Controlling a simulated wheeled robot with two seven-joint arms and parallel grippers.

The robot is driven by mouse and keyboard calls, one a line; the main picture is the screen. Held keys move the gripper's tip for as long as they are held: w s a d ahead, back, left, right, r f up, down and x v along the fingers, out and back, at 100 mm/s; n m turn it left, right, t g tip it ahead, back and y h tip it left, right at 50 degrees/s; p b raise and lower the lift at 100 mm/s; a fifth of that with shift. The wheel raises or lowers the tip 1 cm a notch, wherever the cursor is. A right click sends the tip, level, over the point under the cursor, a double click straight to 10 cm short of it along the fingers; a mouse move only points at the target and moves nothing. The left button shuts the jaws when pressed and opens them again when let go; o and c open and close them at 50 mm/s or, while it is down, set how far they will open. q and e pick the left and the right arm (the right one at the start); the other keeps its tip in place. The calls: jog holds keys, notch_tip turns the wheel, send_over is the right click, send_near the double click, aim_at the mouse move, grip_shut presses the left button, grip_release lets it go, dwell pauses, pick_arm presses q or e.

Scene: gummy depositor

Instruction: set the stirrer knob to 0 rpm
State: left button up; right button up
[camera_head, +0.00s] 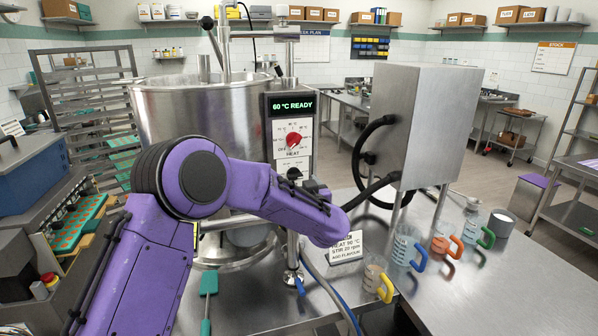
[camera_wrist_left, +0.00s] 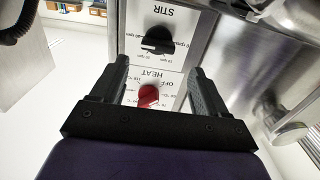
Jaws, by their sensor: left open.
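The stirrer knob (camera_wrist_left: 158,40) is black with a white pointer mark and sits under the upside-down word STIR in the left wrist view. Its pointer mark lies toward the left of that picture; the small rpm labels around it are too blurred to read surely. My left gripper (camera_wrist_left: 160,68) is open, its two fingers apart on either side below the knob, with nothing between the tips. In the head view my left gripper (camera_head: 308,188) is in front of the lower control panel, and my arm hides much of the stirrer dial. My right gripper is out of view.
The red heat knob (camera_wrist_left: 148,95) is close to the fingers; it also shows in the head view (camera_head: 293,139). The display (camera_head: 292,105) reads 60 °C READY. A steel kettle (camera_head: 200,110) stands left. Jugs (camera_head: 405,245) and a small card (camera_head: 346,246) stand on the steel table.

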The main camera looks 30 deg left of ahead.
aim_at(297, 178)
pick_arm(q)
jog(key=x, duration=0.3)
jog(key=p+x, duration=0.1)
jog(key=x, duration=0.1)
jog(key=shift+w+d+f, duration=0.15)
jog(key=shift+f, duration=0.2)
jog(key=shift+w+f, duration=0.1)
jog(key=shift+w, duration=0.1)
jog(key=shift+s+d+r, duration=0.15)
jog(key=shift+s+r, duration=0.1)
jog(key=shift+s, duration=0.15)
jog(key=c, duration=1.1)
jog(key=shift+o, duration=0.2)
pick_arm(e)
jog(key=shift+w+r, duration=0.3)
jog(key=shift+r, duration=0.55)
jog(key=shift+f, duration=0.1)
